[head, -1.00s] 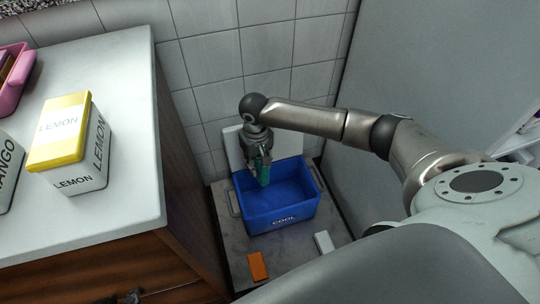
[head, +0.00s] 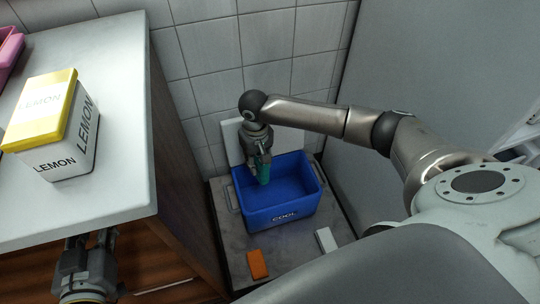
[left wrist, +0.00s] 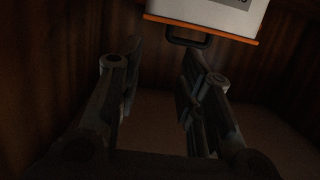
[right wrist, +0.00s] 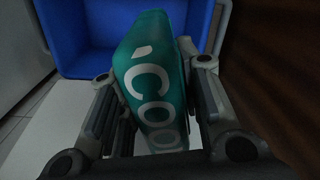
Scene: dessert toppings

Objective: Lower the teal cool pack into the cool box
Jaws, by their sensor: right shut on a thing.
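The teal cool pack (head: 264,174) hangs from my right gripper (head: 262,160), which is shut on it. It is over the left rear part of the blue cool box (head: 280,216), its lower end seeming within the rim; whether it touches the floor of the box, I cannot tell. In the right wrist view the pack (right wrist: 150,75) sits tilted between the fingers, with the blue box wall (right wrist: 85,35) beyond. My left gripper (head: 91,240) is low beside the counter. In the left wrist view (left wrist: 155,85) its fingers are apart and empty.
A lemon box (head: 62,160) stands on the white counter (head: 110,190) at left. An orange block (head: 257,264) and a white block (head: 326,240) lie in front of the cool box. A handled, orange-edged white object (left wrist: 205,18) is ahead of the left gripper.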

